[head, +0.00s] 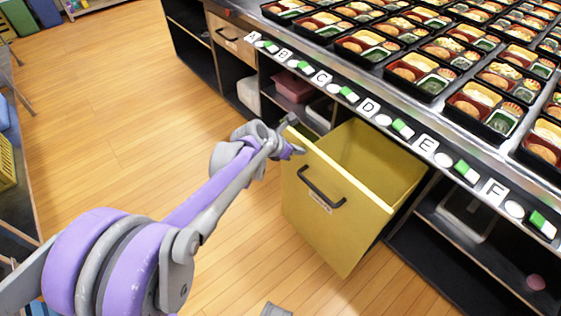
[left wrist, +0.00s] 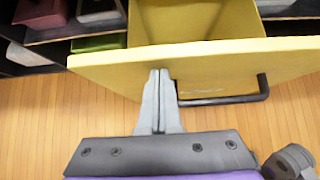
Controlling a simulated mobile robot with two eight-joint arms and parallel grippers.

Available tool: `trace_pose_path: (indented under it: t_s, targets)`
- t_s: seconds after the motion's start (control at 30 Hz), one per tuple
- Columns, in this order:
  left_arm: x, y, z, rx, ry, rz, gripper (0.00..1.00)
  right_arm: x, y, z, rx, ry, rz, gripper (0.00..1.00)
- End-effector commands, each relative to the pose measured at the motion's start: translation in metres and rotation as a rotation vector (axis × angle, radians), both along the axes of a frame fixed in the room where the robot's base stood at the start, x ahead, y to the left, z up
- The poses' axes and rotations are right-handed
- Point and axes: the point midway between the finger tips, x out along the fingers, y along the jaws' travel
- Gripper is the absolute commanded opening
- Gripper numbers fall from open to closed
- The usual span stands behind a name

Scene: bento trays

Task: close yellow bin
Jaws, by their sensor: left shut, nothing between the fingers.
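The yellow bin (head: 335,205) is a deep open-topped drawer, pulled out from under the counter and tilted outward. Its front panel carries a dark bar handle (head: 322,188), and its inside shows empty where visible. In the left wrist view the bin's front panel (left wrist: 225,70) spans the upper part, with the handle (left wrist: 262,90) at right. My left gripper (head: 291,121) is at the panel's upper left corner area, left of the handle. Its fingers (left wrist: 159,74) are shut and empty, overlapping the panel; whether they touch it is unclear.
The counter (head: 335,62) above holds many bento trays and a row of lettered markers. Open shelves (head: 478,240) flank the bin, with a pink container (head: 293,86) to its left. A wooden drawer (head: 231,38) is farther back. The wooden floor in front is clear.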

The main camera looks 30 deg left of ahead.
Motion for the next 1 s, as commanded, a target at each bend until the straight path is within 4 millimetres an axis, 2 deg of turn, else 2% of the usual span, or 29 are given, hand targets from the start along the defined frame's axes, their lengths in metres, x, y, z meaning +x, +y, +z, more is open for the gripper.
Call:
trace_pose_path:
  t_s: [0.03, 0.2, 0.5, 0.73, 1.0]
  targets:
    - [0.015, -0.008, -0.001, -0.002, 0.0, -0.006, 0.0, 0.0, 0.0, -0.002, 0.0, 0.0, 0.0, 0.63]
    - [0.059, -0.026, -0.001, -0.001, 0.0, -0.005, 0.0, 0.0, 0.0, -0.003, 0.0, 0.001, 0.0, 0.63]
    - [0.127, -0.053, 0.0, 0.0, -0.001, -0.003, 0.0, 0.0, 0.0, -0.002, 0.0, 0.001, 0.0, 0.63]
    - [0.16, -0.067, 0.0, 0.0, 0.0, -0.001, 0.0, 0.0, 0.0, -0.001, 0.0, 0.0, 0.0, 0.63]
    - [0.175, -0.073, 0.0, 0.0, 0.0, 0.0, 0.0, 0.0, 0.0, 0.0, 0.0, 0.0, 0.0, 0.63]
